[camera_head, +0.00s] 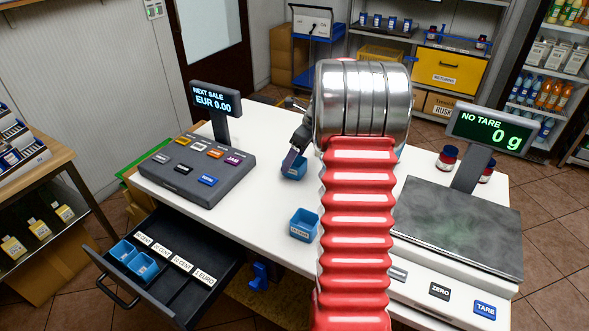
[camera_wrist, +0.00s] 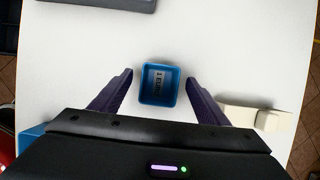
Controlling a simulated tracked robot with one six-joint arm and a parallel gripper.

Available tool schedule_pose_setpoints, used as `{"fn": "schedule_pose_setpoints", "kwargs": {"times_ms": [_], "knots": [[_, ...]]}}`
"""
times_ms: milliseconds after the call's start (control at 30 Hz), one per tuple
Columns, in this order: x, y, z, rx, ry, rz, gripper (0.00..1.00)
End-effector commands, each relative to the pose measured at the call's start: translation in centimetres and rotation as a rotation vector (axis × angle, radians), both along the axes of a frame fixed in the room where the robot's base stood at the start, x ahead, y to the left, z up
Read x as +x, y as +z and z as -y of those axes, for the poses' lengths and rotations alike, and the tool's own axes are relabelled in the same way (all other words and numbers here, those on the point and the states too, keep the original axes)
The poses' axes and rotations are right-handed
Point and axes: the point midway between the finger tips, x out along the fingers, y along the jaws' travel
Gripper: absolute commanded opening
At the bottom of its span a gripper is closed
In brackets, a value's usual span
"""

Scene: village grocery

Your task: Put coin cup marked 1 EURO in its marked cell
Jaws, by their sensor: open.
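The blue coin cup marked 1 EURO (camera_wrist: 160,74) stands upright on the white counter, and its label shows inside it in the wrist view. My gripper (camera_wrist: 160,88) is open, with one purple finger on each side of the cup and gaps between. In the head view the cup (camera_head: 294,172) is partly hidden by my gripper (camera_head: 292,160). The open drawer (camera_head: 180,303) at lower left has a row of labels. The 1 EURO label (camera_head: 205,276) is at its right end, and the cell there looks empty.
Another blue cup (camera_head: 303,225) stands on the counter, nearer the front edge. Two blue cups (camera_head: 133,257) sit in the drawer's left cells. The cash register (camera_head: 195,165) stands above the drawer, and a scale (camera_head: 460,225) is at right. A cream object (camera_wrist: 245,117) lies right of my gripper.

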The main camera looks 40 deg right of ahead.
Motion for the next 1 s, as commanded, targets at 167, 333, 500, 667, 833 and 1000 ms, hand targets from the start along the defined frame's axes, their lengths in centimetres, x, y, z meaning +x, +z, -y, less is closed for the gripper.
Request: {"fn": "schedule_pose_setpoints", "kwargs": {"times_ms": [167,333,500,667,833,1000], "knots": [[0.7,-1.7,-0.3,0.0,0.001,0.001,0.69],[0.8,-1.9,-0.3,-0.001,0.001,0.001,0.69],[0.8,-1.9,-0.3,-0.001,0.0,0.001,0.69],[0.8,-1.9,-0.2,-0.001,0.0,0.001,0.69],[0.8,-1.9,-0.2,-0.001,0.0,0.001,0.62],[0.8,-1.9,-0.2,-0.001,0.0,0.001,0.5]]}}
